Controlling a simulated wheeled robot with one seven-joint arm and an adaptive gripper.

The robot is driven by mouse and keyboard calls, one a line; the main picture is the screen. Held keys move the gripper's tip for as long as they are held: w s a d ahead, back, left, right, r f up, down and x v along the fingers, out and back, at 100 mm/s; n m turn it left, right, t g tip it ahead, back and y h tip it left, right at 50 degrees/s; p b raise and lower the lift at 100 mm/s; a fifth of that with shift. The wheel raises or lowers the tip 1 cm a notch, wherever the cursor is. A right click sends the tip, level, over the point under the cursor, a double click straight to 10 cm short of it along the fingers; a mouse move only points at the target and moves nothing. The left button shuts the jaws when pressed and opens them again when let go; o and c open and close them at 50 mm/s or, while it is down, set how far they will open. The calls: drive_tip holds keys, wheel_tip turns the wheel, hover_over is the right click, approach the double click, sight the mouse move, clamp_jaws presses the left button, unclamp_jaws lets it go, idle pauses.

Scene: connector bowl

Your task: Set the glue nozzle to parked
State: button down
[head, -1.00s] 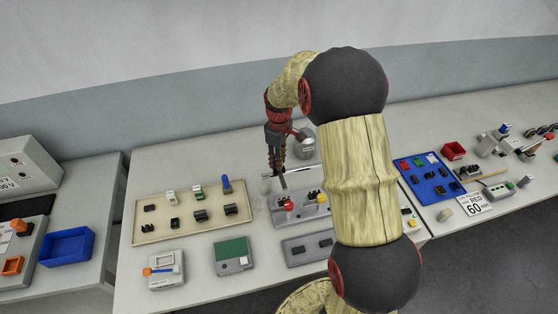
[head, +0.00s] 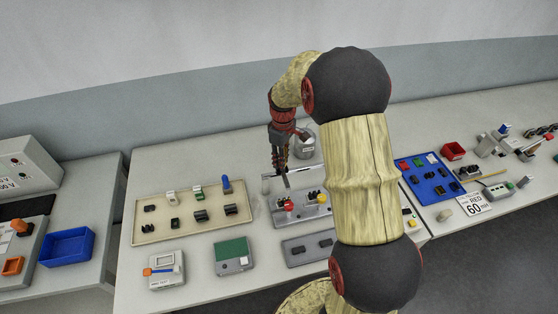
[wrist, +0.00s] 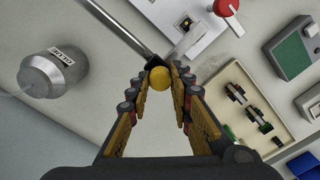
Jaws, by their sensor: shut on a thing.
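My gripper (wrist: 160,70) is shut on a round yellow knob (wrist: 160,79) in the wrist view. Just past the knob are a small dark block (wrist: 151,59) and a long grey metal bar (wrist: 118,26) running to the upper left. A pale flat arm (wrist: 187,43) reaches from the light machine plate toward the fingertips. I take these to be the glue nozzle's parts, but cannot tell which is the nozzle. In the head view my gripper (head: 281,168) is over the back of the station (head: 315,211); the knob is hidden there. No parked marking is readable.
A red knob (head: 288,206) stands on the station near my gripper. A grey can (head: 304,145) stands behind it. A beige tray (head: 150,233) with several connectors lies to the left. A green-topped device (head: 233,253) is in front. Bare table lies behind the tray.

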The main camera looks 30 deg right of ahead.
drive_tip(key=s+d+p, duration=0.1)
drive_tip(key=s+d, duration=0.2)
drive_tip(key=d, duration=0.8)
drive_tip(key=s+d+p, duration=0.1)
drive_tip(key=s+d, duration=0.2)
drive_tip(key=d, duration=0.8)
drive_tip(key=s+d+p, duration=0.1)
drive_tip(key=s+d, duration=0.2)
drive_tip(key=d, duration=0.8)
drive_tip(key=shift+s+d+p, duration=0.4)
drive_tip(key=c, duration=1.7)
unclamp_jaws()
drive_tip(key=shift+d, duration=0.2)
drive_tip(key=shift+c, duration=0.2)
drive_tip(key=shift+o, duration=0.9)
drive_tip(key=shift+a, duration=0.1)
wheel_tip(320, 180, up, 12)
